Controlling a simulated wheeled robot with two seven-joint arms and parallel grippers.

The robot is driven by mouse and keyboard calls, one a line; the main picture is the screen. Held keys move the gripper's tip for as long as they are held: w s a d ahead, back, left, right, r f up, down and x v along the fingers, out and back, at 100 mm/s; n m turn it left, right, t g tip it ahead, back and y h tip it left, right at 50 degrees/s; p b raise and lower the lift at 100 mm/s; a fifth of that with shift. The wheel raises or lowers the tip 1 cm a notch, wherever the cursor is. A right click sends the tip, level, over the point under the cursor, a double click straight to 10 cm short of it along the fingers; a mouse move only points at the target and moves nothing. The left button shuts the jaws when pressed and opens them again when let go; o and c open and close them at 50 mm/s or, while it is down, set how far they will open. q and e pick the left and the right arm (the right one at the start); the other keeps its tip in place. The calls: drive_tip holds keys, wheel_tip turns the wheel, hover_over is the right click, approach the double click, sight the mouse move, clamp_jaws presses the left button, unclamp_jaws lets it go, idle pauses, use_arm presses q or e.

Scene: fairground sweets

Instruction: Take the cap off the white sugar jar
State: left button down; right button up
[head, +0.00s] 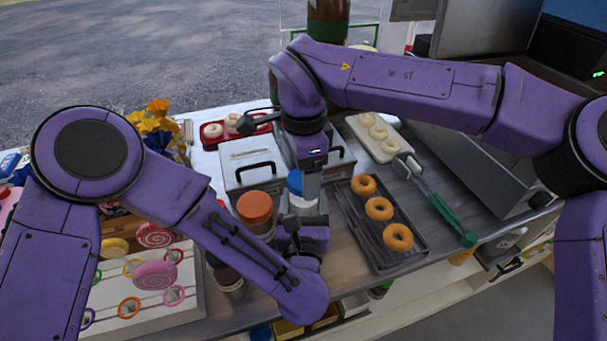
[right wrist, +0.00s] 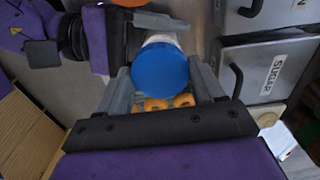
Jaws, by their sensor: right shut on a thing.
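The white sugar jar (head: 303,205) with its blue cap (head: 295,183) stands near the middle of the counter in the head view. My right gripper (head: 306,186) comes down from above and is shut on the blue cap. In the right wrist view the blue cap (right wrist: 160,68) sits between the two fingers, with a little of the white jar (right wrist: 163,38) behind it. My left gripper (head: 304,222) is low at the jar's near side; its fingers are mostly hidden, so I cannot tell whether they grip the jar.
An orange-lidded jar (head: 254,208) stands close on the left. A rack of orange doughnuts (head: 414,258) lies to the right, with green-handled tongs (head: 440,205) beyond. Metal bins (head: 245,167) stand behind, and a lollipop stand (head: 190,307) is at front left.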

drive_tip(key=shift+r, duration=2)
use_arm(q)
drive_tip(key=shift+c, duration=0.2)
unclamp_jaws()
